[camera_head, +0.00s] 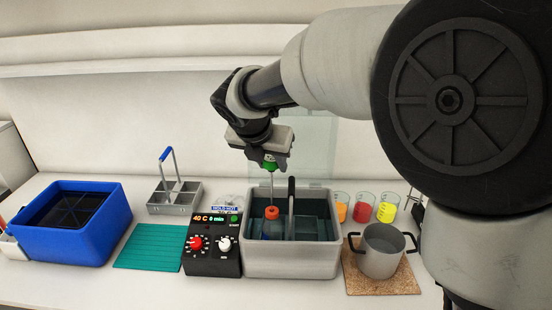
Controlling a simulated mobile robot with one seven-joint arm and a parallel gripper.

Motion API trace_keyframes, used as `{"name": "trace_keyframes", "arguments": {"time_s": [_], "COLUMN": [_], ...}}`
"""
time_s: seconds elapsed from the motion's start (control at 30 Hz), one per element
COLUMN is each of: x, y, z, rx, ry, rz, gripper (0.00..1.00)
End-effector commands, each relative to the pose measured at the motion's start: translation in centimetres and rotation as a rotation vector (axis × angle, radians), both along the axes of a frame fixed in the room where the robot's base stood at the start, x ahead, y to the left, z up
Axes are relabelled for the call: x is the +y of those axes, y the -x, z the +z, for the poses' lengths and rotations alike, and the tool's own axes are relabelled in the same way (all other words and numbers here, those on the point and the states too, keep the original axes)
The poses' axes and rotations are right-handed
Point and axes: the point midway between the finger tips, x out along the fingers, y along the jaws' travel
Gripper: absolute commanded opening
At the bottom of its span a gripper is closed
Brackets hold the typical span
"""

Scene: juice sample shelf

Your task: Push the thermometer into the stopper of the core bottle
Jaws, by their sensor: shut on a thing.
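My gripper (270,157) points down over the grey bath and is shut on the green head of the thermometer (270,167). The thermometer hangs upright, and its thin pale stem runs down toward the orange stopper (272,212). The stem's lower end appears to meet the stopper's top; I cannot tell how deep it goes in, if at all. The stopper tops a bottle standing in the left part of the grey bath (290,263). The bottle's body is mostly hidden by the bath's wall and the water.
A dark upright handle (291,205) stands just right of the stopper. A black control box (212,262) reads 40 C. A pot (381,259) sits on a cork mat right of the bath; coloured beakers stand behind. A blue tub (70,240), teal mat (150,246) and grey carrier (174,205) are left.

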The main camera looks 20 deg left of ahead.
Motion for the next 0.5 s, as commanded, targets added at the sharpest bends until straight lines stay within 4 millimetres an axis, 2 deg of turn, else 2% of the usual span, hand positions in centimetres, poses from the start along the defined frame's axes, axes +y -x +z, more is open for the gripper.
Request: {"name": "trace_keyframes", "arguments": {"time_s": [0.5], "x": [0.0], "y": [0.0], "z": [-1.2], "rx": [0.000], "ry": [0.001], "rz": [0.001], "gripper": [0.02]}}
